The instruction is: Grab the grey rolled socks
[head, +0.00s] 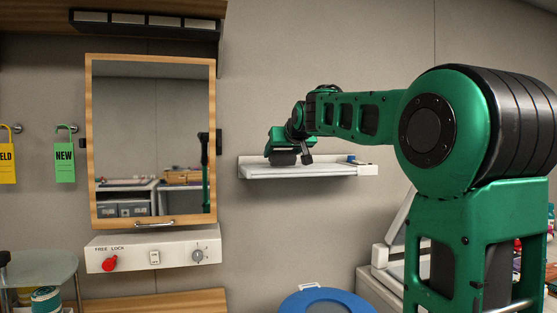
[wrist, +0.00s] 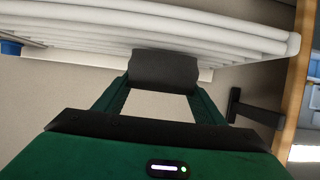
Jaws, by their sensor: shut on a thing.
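The grey rolled socks (wrist: 164,70) are a dark grey roll held between the two fingers of my gripper (wrist: 163,88) in the wrist view. My gripper is shut on them. In the head view my gripper (head: 287,152) is at the white wall shelf (head: 305,171), and the dark socks (head: 284,158) show under it, close to the shelf's top. I cannot tell whether the socks touch the shelf. The slatted white shelf (wrist: 200,35) fills the upper part of the wrist view, close by the socks.
A small blue thing (head: 352,160) is at the shelf's right end. A wood-framed mirror (head: 152,140) hangs to the left, above a white panel with a red knob (head: 109,263). A blue round lid (head: 327,302) is below. The wall between mirror and shelf is bare.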

